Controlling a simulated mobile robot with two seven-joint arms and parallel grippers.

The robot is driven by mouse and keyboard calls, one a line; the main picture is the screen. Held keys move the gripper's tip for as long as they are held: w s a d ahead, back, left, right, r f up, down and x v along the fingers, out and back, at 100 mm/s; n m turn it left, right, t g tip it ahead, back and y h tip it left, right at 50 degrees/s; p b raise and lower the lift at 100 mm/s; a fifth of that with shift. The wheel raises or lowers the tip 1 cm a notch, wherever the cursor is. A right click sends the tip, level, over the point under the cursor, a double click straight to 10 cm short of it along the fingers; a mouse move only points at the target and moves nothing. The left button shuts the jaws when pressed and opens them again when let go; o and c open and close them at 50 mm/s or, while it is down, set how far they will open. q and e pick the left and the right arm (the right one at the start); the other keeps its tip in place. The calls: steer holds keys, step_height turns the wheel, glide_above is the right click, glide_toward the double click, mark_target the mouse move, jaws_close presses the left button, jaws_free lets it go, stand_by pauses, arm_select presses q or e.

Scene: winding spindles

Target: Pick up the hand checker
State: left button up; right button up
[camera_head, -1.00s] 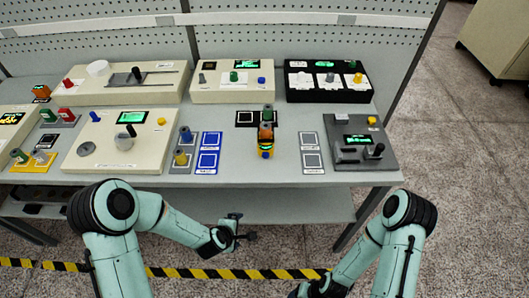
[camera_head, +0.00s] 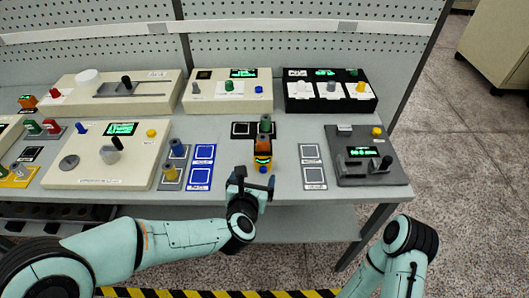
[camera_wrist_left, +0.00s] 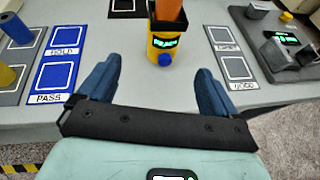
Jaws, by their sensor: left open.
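The hand checker (camera_head: 263,161) appears to be the small yellow device with a green readout and a blue button, near the table's front edge. In the left wrist view the yellow body (camera_wrist_left: 160,50) stands upright with a black collar and an orange part on top; its upper end is cut off. My left gripper (camera_head: 249,190) is open and empty at the table's front edge, just in front of the checker. In the left wrist view its blue fingers (camera_wrist_left: 157,88) are spread, with the checker beyond and between them, not touching. My right gripper is out of view.
Blue-framed HOLD and PASS pads (camera_head: 202,165) lie left of the checker, with spindles (camera_head: 173,160) beside them. Grey pads (camera_head: 312,166) and a dark grey machine (camera_head: 366,168) stand to the right. A black-framed mat (camera_head: 242,130) lies behind. Narrow free strips flank the checker.

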mark_target(260, 158)
arm_select(q)
steer(key=shift+n, duration=0.5)
steer(key=x, duration=0.2)
steer(key=r+p+x, duration=0.1)
steer(key=x, duration=0.5)
steer(key=shift+w+d+r+p, duration=0.2)
steer(key=shift+w+r+p, duration=0.05)
steer(key=shift+w+p, duration=0.05)
steer(key=p+x, duration=0.1)
steer(key=x, duration=0.1)
steer(key=p+x, duration=0.1)
steer(key=x, duration=0.2)
steer(key=shift+w+d+f, duration=0.2)
steer(key=shift+d+f, duration=0.05)
steer(key=shift+s, duration=0.1)
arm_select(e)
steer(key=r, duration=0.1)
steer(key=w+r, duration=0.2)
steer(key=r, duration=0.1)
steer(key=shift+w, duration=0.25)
arm_select(q)
steer(key=c, duration=1.6)
steer(key=shift+r, duration=0.1)
steer(key=shift+r, duration=0.1)
